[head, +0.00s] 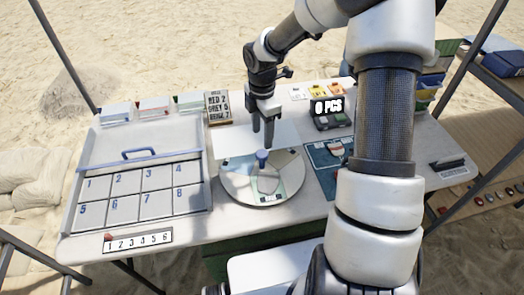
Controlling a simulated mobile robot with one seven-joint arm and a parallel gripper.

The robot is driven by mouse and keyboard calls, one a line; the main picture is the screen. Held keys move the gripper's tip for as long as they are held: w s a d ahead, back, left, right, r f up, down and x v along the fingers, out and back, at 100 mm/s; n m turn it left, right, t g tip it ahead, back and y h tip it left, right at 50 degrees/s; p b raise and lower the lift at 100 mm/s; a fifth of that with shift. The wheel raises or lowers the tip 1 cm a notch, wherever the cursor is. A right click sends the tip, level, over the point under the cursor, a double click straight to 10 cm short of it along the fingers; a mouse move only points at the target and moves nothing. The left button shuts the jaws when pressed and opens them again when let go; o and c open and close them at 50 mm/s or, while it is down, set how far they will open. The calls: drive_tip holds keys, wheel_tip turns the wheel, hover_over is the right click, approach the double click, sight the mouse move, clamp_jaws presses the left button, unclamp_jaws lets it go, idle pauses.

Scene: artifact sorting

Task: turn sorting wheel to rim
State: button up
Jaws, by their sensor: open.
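The sorting wheel (234,187) is a round pale turntable in the middle of the table. A blue knob (262,155) stands up near its back part. A grey-white piece with green and dark markings (268,184) lies on the disc in front of the knob. My gripper (263,143) points down just above and behind the knob, with its two fingers apart and nothing seen between them. I cannot tell whether a fingertip touches the knob.
A numbered tray (140,213) with a blue handle is on the left. A counter reading "0 PCS" (328,107) and a blue mat (322,160) are at the right. A sign (219,106) and small boxes (154,107) line the back. A number strip (138,240) lies at the front.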

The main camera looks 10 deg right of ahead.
sight(262, 153)
wheel_tip(262, 153, down, 8)
drive_tip(key=shift+f+b, duration=0.2)
drive_tip(key=shift+b, duration=0.2)
clamp_jaws()
